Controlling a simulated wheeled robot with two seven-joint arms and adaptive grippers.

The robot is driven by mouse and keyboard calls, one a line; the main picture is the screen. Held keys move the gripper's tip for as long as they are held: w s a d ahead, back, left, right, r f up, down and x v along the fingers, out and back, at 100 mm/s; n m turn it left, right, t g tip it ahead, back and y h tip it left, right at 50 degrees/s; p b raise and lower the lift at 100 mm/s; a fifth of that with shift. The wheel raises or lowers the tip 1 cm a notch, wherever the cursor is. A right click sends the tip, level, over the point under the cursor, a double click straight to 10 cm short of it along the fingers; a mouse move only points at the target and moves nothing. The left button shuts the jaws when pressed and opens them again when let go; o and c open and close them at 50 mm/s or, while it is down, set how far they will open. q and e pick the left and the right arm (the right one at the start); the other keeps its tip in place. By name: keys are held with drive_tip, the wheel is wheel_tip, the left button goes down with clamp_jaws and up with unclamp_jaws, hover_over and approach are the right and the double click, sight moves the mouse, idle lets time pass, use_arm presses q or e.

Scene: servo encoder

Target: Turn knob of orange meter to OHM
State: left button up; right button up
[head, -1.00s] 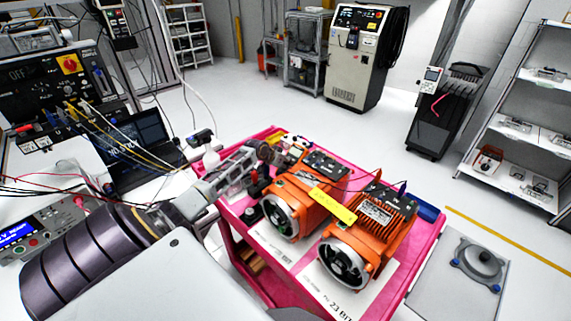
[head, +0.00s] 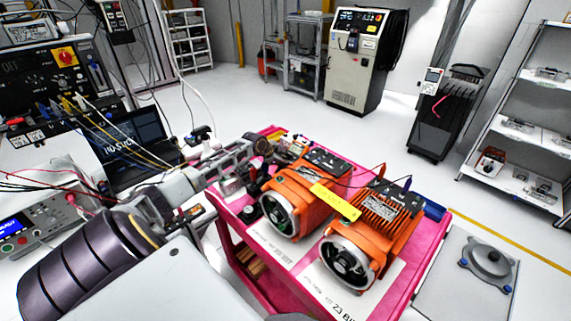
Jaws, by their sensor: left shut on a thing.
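The orange meter (head: 298,145) is a small orange and dark shape at the back edge of the pink cart, mostly hidden behind my left gripper and a motor. My left gripper (head: 277,148) reaches in from the left over the cart's back left corner. Its fingertips are at the meter and it is shut on what seems to be the meter's knob. The knob itself and its setting are too small and covered to read. My right gripper is not in view.
Two orange motors (head: 372,222) with a yellow tag (head: 335,202) stand on the pink cart (head: 425,240), close to the gripper. Thin cables run over them. A bench with a laptop (head: 135,150) and a power supply (head: 40,225) is at left. Floor behind the cart is clear.

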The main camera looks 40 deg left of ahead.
use_arm(q)
drive_tip(key=shift+m+b, duration=0.95)
drive_tip(key=shift+m, duration=1.35)
drive_tip(key=o, duration=1)
drive_tip(key=shift+o, duration=0.2)
drive_tip(key=shift+s+r, duration=0.1)
drive_tip(key=shift+s, duration=0.05)
